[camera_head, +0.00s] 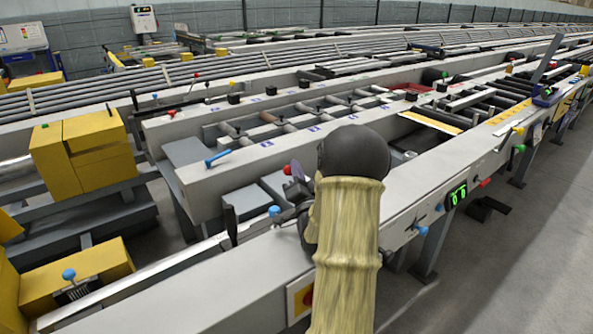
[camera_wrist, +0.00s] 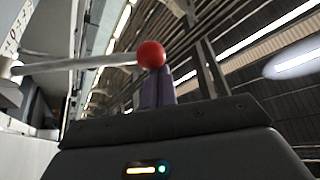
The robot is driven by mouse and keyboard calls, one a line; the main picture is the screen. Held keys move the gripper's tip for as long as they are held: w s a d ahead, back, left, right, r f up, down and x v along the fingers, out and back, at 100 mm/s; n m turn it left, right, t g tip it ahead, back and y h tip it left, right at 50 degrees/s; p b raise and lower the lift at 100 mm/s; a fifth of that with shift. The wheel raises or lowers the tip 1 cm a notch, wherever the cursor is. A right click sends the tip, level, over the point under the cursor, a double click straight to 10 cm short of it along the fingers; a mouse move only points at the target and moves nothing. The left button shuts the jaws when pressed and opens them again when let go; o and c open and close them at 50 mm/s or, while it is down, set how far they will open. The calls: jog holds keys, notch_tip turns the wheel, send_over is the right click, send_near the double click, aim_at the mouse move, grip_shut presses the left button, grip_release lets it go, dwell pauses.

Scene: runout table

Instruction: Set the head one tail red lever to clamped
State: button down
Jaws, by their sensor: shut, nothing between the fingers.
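The red lever shows in the wrist view as a red ball knob (camera_wrist: 151,54) on a pale rod that runs left to a pivot (camera_wrist: 14,71) on a light grey panel. My gripper (camera_wrist: 159,78) is shut, its dark purple fingers upright with the tips right at the knob. The knob overlaps the tips, and I cannot tell whether they touch. In the head view a small red knob (camera_head: 287,170) shows just left of my gripper's purple fingers (camera_head: 298,171), near the grey beam. My arm hides much of the gripper and the beam behind it. The lever's clamped position is not marked in view.
A blue-handled lever (camera_head: 217,158) lies left on the grey frame. Yellow blocks (camera_head: 85,150) stand at far left. Open floor (camera_head: 520,240) lies at right.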

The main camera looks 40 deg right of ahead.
jog(key=shift+w+a+f, duration=0.1)
jog(key=shift+a+f, duration=0.1)
jog(key=shift+f, duration=0.05)
notch_tip(320, 180, up, 4)
jog(key=s+d+p, duration=0.1)
jog(key=d+p, duration=0.1)
jog(key=d, duration=0.1)
jog(key=b+v, duration=0.1)
jog(key=v, duration=0.9)
jog(key=shift+f, duration=0.4)
jog(key=shift+d, duration=0.1)
